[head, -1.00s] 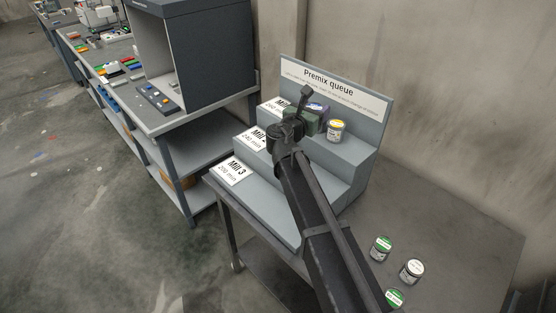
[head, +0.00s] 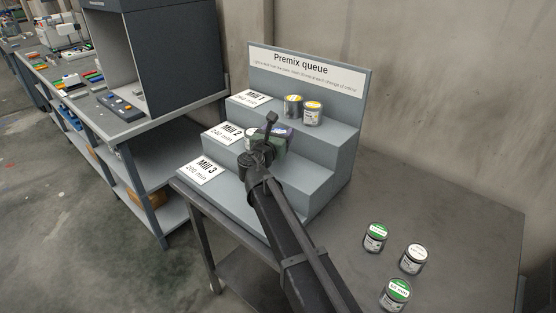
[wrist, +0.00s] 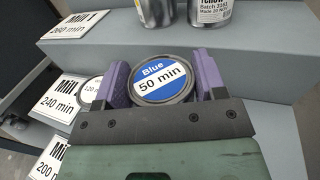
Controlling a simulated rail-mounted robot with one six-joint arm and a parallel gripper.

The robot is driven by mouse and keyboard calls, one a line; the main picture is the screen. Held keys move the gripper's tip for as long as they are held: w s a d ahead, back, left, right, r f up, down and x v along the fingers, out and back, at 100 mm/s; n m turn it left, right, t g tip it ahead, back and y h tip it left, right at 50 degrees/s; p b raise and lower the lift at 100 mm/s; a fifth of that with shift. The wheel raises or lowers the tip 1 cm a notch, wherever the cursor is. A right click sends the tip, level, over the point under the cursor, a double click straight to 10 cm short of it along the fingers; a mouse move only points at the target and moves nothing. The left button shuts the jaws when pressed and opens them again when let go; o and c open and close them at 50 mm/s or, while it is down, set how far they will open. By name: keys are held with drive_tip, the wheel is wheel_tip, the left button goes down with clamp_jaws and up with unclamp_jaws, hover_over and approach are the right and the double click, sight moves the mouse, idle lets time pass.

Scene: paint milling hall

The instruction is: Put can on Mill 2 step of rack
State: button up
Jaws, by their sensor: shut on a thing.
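My gripper (wrist: 160,84) has purple fingers shut on a blue-lidded can (wrist: 161,78) marked "Blue 50 min". It also shows in the head view (head: 274,131), at the Mill 2 step (head: 318,148) of the grey Premix queue rack (head: 361,100). I cannot tell whether the held can touches the step. A can with a white-labelled lid (wrist: 93,91) stands left of my gripper, close to the Mill 2 card (wrist: 62,98).
Two yellow-lidded cans (head: 293,105) (head: 313,113) stand on the Mill 1 step above. Two green-lidded cans (head: 375,237) (head: 396,294) and a white-lidded can (head: 413,259) stand on the table (head: 450,205). A workbench (head: 130,125) with a dark booth is at left.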

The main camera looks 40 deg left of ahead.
wheel_tip(320, 180, down, 4)
drive_tip(key=b, duration=0.4)
drive_tip(key=shift+f+b, duration=0.25)
drive_tip(key=shift+b, duration=0.05)
drive_tip(key=shift+r, duration=0.3)
drive_tip(key=shift+f, duration=0.25)
drive_tip(key=o, duration=1)
drive_tip(key=shift+r, duration=0.1)
drive_tip(key=shift+o, duration=0.2)
drive_tip(key=shift+r+p, duration=0.3)
drive_tip(key=shift+p, duration=0.15)
drive_tip(key=v, duration=1.2)
drive_tip(key=shift+d+f, duration=0.15)
